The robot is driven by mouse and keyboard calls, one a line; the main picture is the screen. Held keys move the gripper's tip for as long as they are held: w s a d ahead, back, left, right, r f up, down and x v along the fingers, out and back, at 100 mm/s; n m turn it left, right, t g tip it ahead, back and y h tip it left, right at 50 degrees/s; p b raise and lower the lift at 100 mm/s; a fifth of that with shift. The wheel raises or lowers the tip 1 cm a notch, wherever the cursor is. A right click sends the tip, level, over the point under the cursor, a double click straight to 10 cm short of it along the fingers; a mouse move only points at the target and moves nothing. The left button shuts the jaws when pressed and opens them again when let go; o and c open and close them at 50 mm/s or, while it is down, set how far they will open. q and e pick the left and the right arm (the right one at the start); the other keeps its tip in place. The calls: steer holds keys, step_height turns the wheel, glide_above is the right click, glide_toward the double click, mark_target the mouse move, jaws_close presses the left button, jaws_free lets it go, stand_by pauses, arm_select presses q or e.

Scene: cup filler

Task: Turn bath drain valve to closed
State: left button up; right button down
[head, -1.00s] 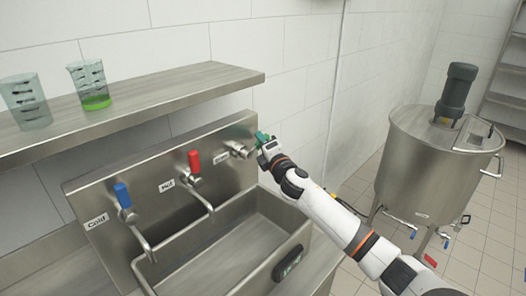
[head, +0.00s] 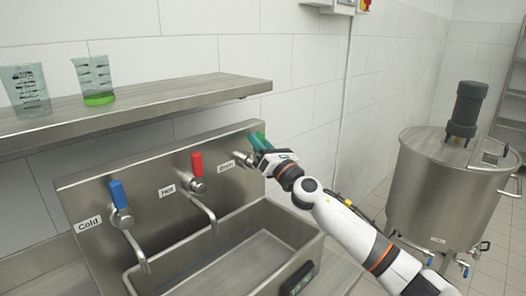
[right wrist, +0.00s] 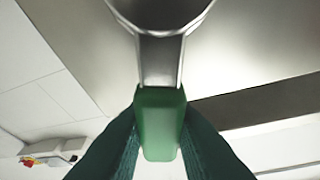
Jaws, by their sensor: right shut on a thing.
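The drain valve (head: 243,160) sits on the right end of the steel back panel, beside its drain label (head: 226,165). In the right wrist view, its green handle (right wrist: 159,122) on a metal stem (right wrist: 160,60) points toward my wrist camera. My right gripper (head: 260,142) is at the valve, its dark green fingers on both sides of the handle and shut on it. In the head view, the gripper hides most of the handle. My left gripper is not in view.
The hot tap's red handle (head: 197,164) and the cold tap's blue handle (head: 118,194) stand upright to the left. The sink (head: 312,232) lies below. A shelf (head: 150,101) with two beakers is above. A steel tank (head: 430,190) stands at the right.

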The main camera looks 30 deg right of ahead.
steer(key=shift+s+a+r+n+g+y+b, duration=0.15)
steer(key=shift+a+n+y+b, duration=0.25)
steer(key=shift+n, duration=0.45)
steer(key=shift+s+a+f+n+g+y+b, duration=0.15)
steer(key=shift+n+y+b, duration=0.25)
steer(key=shift+n, duration=0.4)
steer(key=shift+a+r+n+g+y+b, duration=0.1)
steer(key=shift+a+n+y+b, duration=0.3)
steer(key=shift+n, duration=0.45)
steer(key=shift+y, duration=0.3)
steer(key=c, duration=1.3)
jaws_free()
steer(key=shift+b+v, duration=1.95)
steer(key=shift+v, duration=4.1)
